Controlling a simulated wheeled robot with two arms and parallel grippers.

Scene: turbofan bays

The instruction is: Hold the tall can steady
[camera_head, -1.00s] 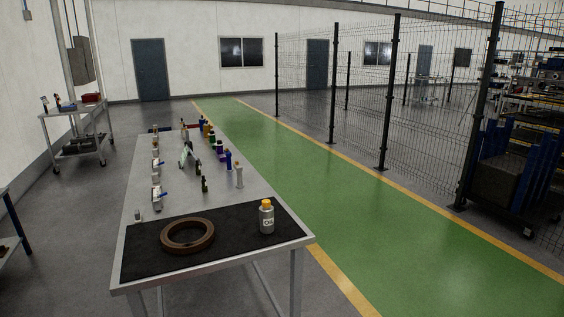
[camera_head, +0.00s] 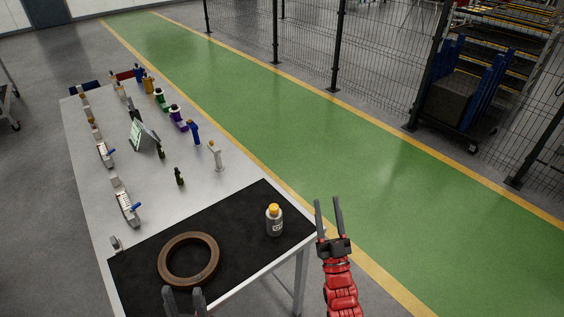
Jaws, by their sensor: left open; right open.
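The tall can (camera_head: 274,222), grey with a yellow cap and a pale label, stands upright on the black mat (camera_head: 236,222) near its right end. My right gripper (camera_head: 328,201) is open and empty, to the right of the can and apart from it, beyond the table's right corner. My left gripper (camera_head: 184,292) is open at the bottom edge of the view, in front of the brown ring. Only its fingertips show, and they are left of and nearer than the can.
A brown ring (camera_head: 161,262) lies on the mat left of the can. Several small bottles and fittings, such as a white one (camera_head: 216,156) and a blue one (camera_head: 194,133), stand farther back on the grey table (camera_head: 150,206). The green walkway (camera_head: 330,150) is clear.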

